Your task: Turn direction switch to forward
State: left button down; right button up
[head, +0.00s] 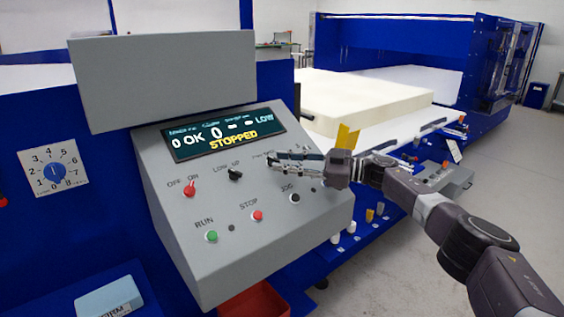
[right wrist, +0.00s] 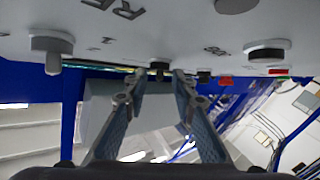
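The grey control panel (head: 235,225) stands at centre in the head view. The direction switch's label shows partly at the panel's upper right, and the switch itself is hidden there by my right gripper (head: 276,161). The gripper's two fingers point left along the panel and are spread apart. In the right wrist view the gripper (right wrist: 160,74) is also open, with a dark knob (right wrist: 158,67) in line with the gap between its fingertips. I cannot tell whether that knob is the direction switch or whether the fingers touch it. My left gripper is not in view.
The panel also carries a red off/on switch (head: 189,189), a black low/up switch (head: 235,174), a green run button (head: 211,236), a red stop button (head: 257,215) and a black jog button (head: 295,198). The display (head: 222,135) reads STOPPED. A foam block (head: 365,97) lies behind.

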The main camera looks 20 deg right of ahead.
jog(key=v, duration=1.1)
jog(key=shift+d, duration=0.1)
